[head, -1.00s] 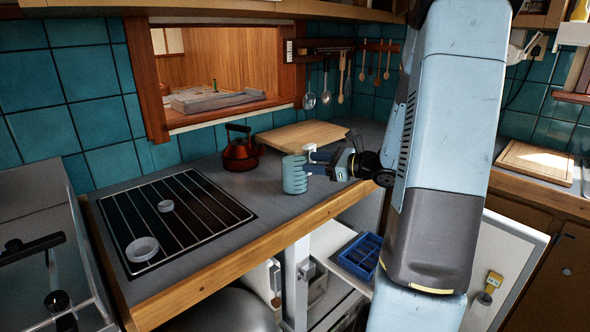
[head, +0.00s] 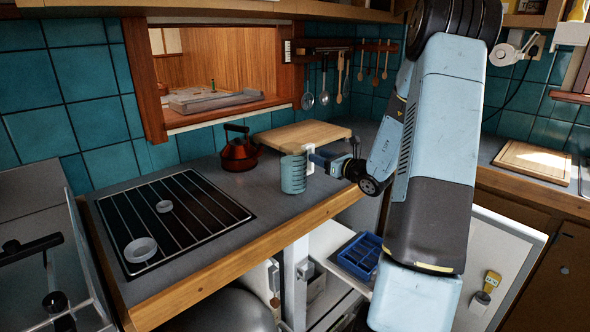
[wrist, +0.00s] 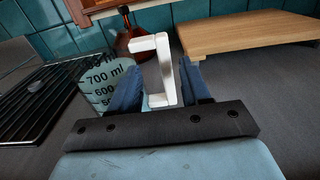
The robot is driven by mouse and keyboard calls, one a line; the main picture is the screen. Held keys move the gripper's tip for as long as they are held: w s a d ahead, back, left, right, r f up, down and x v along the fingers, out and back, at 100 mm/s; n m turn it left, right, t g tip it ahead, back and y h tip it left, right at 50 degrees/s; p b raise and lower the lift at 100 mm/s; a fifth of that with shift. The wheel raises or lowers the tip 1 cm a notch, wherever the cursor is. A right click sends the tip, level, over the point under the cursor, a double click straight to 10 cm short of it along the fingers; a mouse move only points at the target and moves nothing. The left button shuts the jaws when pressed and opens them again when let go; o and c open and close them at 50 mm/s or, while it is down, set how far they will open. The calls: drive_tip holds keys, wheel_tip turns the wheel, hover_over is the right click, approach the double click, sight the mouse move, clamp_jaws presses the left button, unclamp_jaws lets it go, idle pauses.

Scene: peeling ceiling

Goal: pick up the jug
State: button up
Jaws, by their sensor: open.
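The jug (head: 293,176) is a translucent teal measuring jug with dark markings and a white handle. It stands upright on the grey counter, right of the hob, with its handle facing right toward my gripper (head: 317,160). In the wrist view the jug's body (wrist: 98,88) is at the left, partly hidden behind the left finger. My gripper (wrist: 158,85) is open, with the white handle (wrist: 162,70) showing between its two blue fingers. The fingers do not appear closed on it. Whether either finger touches the handle, I cannot tell.
A dark red kettle (head: 239,150) stands behind the jug. A wooden board (head: 301,135) lies behind and to the right. The hob (head: 190,203), with two small white dishes, is at the left. The counter's wooden front edge (head: 255,252) is close in front.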

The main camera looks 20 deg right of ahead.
sight(311, 151)
drive_tip(key=shift+d+x, duration=0.15)
drive_tip(key=shift+x, duration=1.25)
drive_tip(key=shift+d+x, duration=0.15)
drive_tip(key=shift+x, duration=1.3)
drive_tip(key=shift+d, duration=0.1)
clamp_jaws()
drive_tip(key=shift+w, duration=0.1)
